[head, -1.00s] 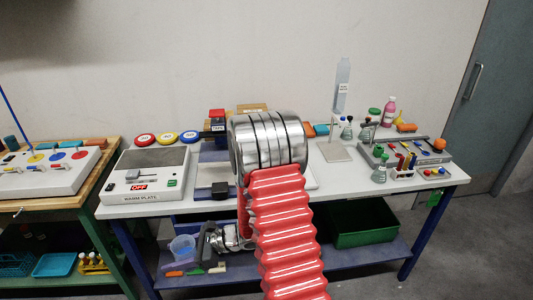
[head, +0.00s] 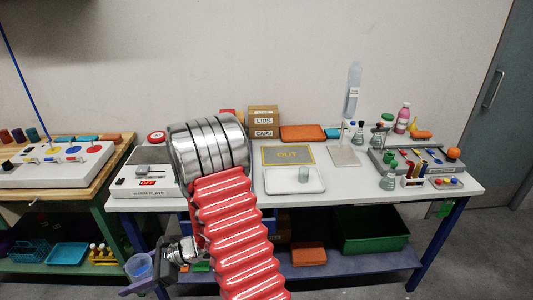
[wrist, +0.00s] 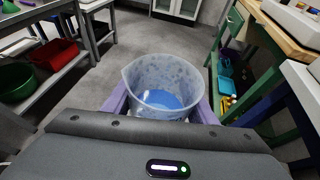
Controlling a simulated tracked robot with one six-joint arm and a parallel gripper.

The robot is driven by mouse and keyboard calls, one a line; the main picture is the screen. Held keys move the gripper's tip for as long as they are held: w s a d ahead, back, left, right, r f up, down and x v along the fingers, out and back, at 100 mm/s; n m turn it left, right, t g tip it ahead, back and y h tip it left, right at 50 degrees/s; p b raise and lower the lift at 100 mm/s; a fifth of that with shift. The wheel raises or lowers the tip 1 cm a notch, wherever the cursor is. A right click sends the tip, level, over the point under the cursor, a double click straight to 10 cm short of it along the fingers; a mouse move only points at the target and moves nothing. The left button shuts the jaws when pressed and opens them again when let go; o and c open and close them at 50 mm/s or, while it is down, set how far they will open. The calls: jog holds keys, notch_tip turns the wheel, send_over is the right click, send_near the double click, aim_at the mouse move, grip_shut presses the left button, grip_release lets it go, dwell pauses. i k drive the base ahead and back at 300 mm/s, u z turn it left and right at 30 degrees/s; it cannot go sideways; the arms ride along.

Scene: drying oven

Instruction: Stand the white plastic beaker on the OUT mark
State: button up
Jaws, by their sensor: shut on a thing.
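The white plastic beaker (wrist: 165,85) is translucent, with a pouring lip and a blue patch in its bottom. In the wrist view it is upright between the purple fingers of my gripper (wrist: 160,104), which is shut on it. In the head view the beaker (head: 139,266) is at the lower left, in front of the bench and below its top, with my gripper (head: 140,284) around it. The OUT mark (head: 271,157) is a grey rectangle with yellow lettering on the bench top, right of my arm. No object stands on it.
A white tray (head: 275,187) with a small greenish glass lies in front of the mark. Boxes labelled LIDS and CAPS (head: 263,121) and an orange block (head: 303,133) stand behind it. A metal stand (head: 343,157) is to its right. The warm plate (head: 140,190) is left of my arm.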

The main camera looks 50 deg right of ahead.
aim_at(288, 154)
jog(key=z, duration=0.85)
jog(key=i, duration=0.1)
jog(key=u, duration=1.35)
jog(key=k, duration=0.75)
jog(key=z, duration=0.55)
jog(key=k, duration=0.55)
jog(key=z, duration=0.6)
jog(key=i, duration=0.8)
jog(key=u, duration=0.05)
